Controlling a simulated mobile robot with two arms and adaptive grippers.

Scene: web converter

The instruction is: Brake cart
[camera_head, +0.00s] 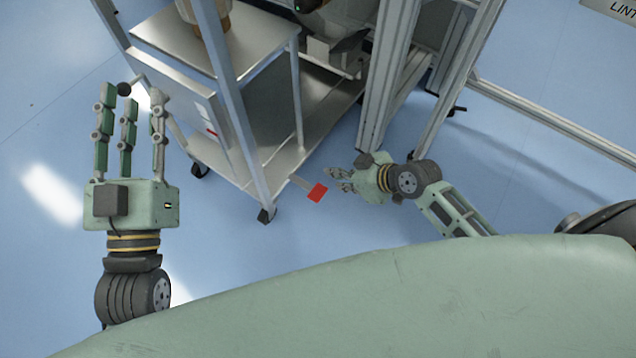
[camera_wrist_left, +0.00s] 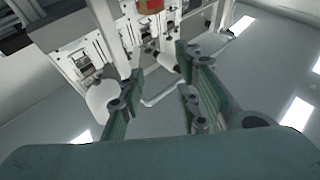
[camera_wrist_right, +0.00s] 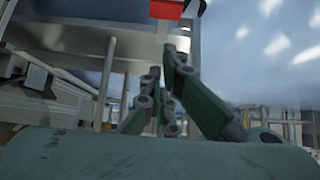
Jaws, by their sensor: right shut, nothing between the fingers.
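The cart (camera_head: 277,165) is a grey metal trolley with shelves, upright posts and dark caster wheels on the blue floor. A red pedal (camera_head: 317,192) on a grey lever sticks out from its lower edge; it also shows at the top of the right wrist view (camera_wrist_right: 168,9). My right gripper (camera_head: 342,181) is low, just right of the pedal, its fingers shut and empty; I cannot tell whether it touches the pedal. My left gripper (camera_head: 130,95) is open and empty, its fingers spread, left of the cart near its handle (camera_head: 150,85).
A metal machine frame (camera_head: 388,75) stands behind and right of the cart, with a floor-level rail (camera_head: 550,120) running right. A cylindrical object (camera_head: 205,12) stands on the cart's top shelf. Open blue floor lies left and in front of the cart.

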